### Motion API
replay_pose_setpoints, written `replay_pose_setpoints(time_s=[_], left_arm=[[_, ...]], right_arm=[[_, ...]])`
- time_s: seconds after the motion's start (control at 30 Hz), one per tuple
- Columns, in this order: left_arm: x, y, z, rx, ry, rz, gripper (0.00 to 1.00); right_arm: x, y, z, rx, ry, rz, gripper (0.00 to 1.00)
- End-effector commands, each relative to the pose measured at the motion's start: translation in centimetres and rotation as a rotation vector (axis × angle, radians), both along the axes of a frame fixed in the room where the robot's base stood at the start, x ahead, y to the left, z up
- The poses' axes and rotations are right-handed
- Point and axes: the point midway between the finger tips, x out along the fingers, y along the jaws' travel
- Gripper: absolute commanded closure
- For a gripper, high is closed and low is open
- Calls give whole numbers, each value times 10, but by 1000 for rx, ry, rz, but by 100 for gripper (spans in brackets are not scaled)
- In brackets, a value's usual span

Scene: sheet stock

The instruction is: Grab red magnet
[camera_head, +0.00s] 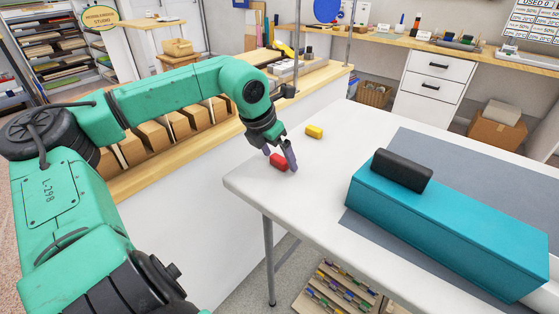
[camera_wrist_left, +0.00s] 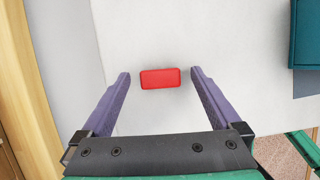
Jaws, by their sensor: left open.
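The red magnet (camera_head: 279,162) is a small block lying on the white table (camera_head: 330,205), near its left corner. It also shows in the left wrist view (camera_wrist_left: 160,78), lying crosswise between the fingertips. My left gripper (camera_head: 280,160) is open over the magnet, one finger on each side. In the left wrist view, a gap shows between the magnet and each purple fingertip of my left gripper (camera_wrist_left: 160,76). I cannot tell the exact height of the fingertips above the tabletop. My right gripper is not in view.
A yellow block (camera_head: 314,131) lies just behind the red magnet. A long teal box (camera_head: 450,235) with a black handle (camera_head: 402,170) stands to the right on a grey mat (camera_head: 450,155). A wooden-topped counter (camera_head: 315,77) stands behind the arm.

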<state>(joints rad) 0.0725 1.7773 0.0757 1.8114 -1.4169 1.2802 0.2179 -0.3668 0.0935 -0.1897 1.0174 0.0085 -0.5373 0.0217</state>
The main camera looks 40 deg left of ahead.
Motion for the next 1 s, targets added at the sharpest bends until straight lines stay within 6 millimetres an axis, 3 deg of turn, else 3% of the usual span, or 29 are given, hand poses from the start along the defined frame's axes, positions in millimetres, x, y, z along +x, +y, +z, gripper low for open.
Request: replay_pose_setpoints(time_s=[0.1, 0.33, 0.37, 0.6, 0.77, 0.87, 1.0], left_arm=[[0, 0, 1, 0, -1, 0, 3], [0, 0, 1, 0, -1, 0, 90], [0, 0, 1, 0, -1, 0, 94], [0, 0, 3, 1, -1, 0, 94], [0, 1, 18, 2, -2, 2, 94], [0, 1, 40, 4, -2, 3, 94], [1, 1, 90, 6, -3, 4, 94]], right_arm=[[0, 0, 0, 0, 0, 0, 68], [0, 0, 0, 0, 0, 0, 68], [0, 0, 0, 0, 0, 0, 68], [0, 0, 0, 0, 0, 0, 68], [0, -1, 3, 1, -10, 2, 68], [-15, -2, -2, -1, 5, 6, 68], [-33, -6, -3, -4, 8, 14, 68]])
